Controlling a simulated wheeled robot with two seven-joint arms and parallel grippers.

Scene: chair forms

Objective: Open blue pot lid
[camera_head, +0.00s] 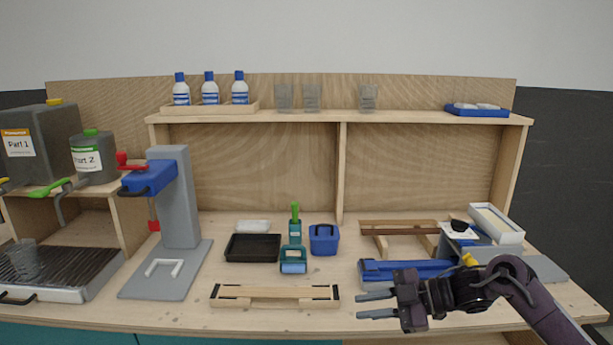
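A small blue pot (324,243) stands near the middle of the workbench, with a dark mark or handle on its upper part. At this size I cannot tell a separate lid from the body. My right gripper (362,305) comes in from the right over the front of the bench. Its two fingers are apart with nothing between them, pointing left. It is in front of the blue pot and to its right, well apart from it. My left gripper is not in view.
A black tray (253,248), a green-capped bottle (295,230) and a teal-handled roller (293,262) sit left of the pot. A wooden form (275,296) lies in front. A blue clamp-like tool (405,270) lies behind my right gripper. A grey stand (178,200) rises at left.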

